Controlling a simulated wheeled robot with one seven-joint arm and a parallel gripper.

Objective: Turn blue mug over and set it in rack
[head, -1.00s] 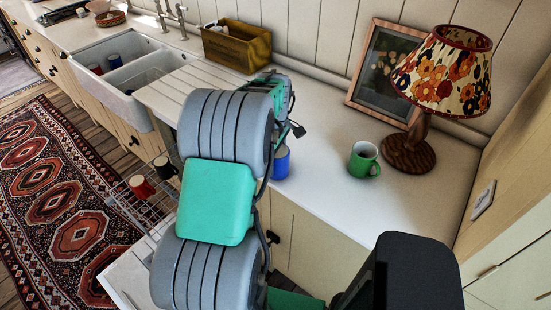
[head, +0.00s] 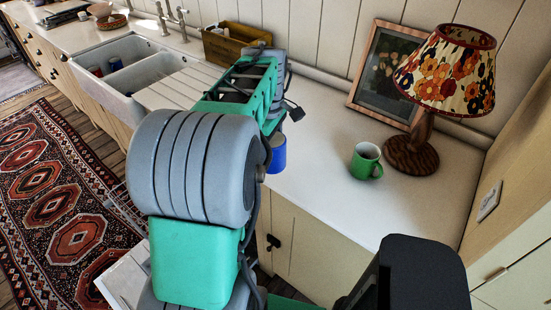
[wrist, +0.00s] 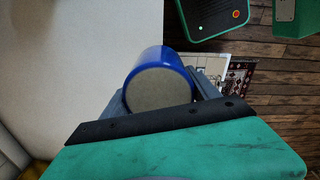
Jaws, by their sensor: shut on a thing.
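The blue mug (head: 278,154) shows partly behind my arm in the head view, by the front edge of the worktop. In the wrist view my gripper (wrist: 160,97) is shut on the blue mug (wrist: 158,62), with a finger on either side. The mug's pale, flat base faces the wrist camera; its handle and opening are hidden. My fingertips are hidden by my arm in the head view. Only a bit of the wire rack (head: 122,208) shows left of my arm; the rest of it is hidden.
A green mug (head: 366,161) stands on the worktop (head: 320,180) near a lamp (head: 445,75) and a framed picture (head: 386,70). A wooden box (head: 236,43) stands at the back. The double sink (head: 150,70) holds mugs. The worktop's middle is clear.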

